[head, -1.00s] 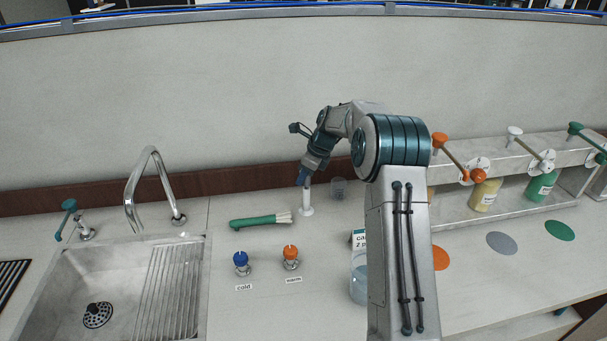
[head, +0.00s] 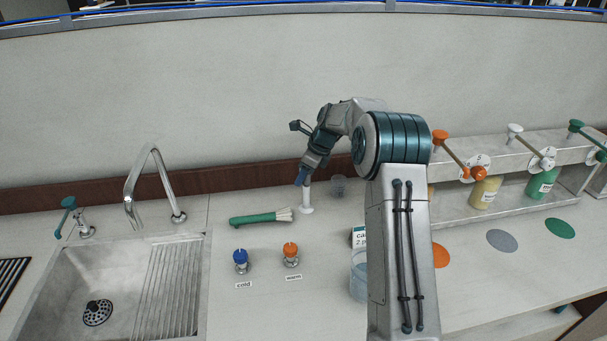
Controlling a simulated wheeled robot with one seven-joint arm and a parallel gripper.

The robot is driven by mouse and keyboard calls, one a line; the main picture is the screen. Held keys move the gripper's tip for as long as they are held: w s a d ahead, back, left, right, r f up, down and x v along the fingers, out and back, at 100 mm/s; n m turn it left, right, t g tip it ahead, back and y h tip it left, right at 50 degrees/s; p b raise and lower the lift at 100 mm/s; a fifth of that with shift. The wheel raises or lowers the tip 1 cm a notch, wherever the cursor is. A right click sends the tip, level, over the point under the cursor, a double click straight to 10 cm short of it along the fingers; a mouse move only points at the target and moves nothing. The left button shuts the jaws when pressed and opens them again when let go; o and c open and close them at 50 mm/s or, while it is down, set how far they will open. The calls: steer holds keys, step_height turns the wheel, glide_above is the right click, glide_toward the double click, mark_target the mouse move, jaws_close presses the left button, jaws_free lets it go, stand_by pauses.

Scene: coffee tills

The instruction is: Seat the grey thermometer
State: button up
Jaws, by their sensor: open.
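My gripper (head: 302,180) has blue fingers and points down at the back of the counter, left of my arm's upper links. It is open, with its fingertips right at the top of a pale upright post on a round white foot (head: 306,209). I cannot tell whether this post is the grey thermometer, its holder, or both together. No other grey thermometer can be made out. Whether the fingers touch the post is too small to see.
A green-handled brush (head: 262,217) lies just left of the post. A small clear cup (head: 339,187) stands behind right. Blue (head: 240,257) and orange (head: 290,250) knobs are in front. A sink (head: 135,285) is left, and a water container (head: 359,278) is partly behind my arm.

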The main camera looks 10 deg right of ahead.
steer(key=b+v, duration=0.1)
steer(key=v, duration=1.2)
steer(key=shift+r, duration=0.2)
steer(key=shift+s, duration=0.2)
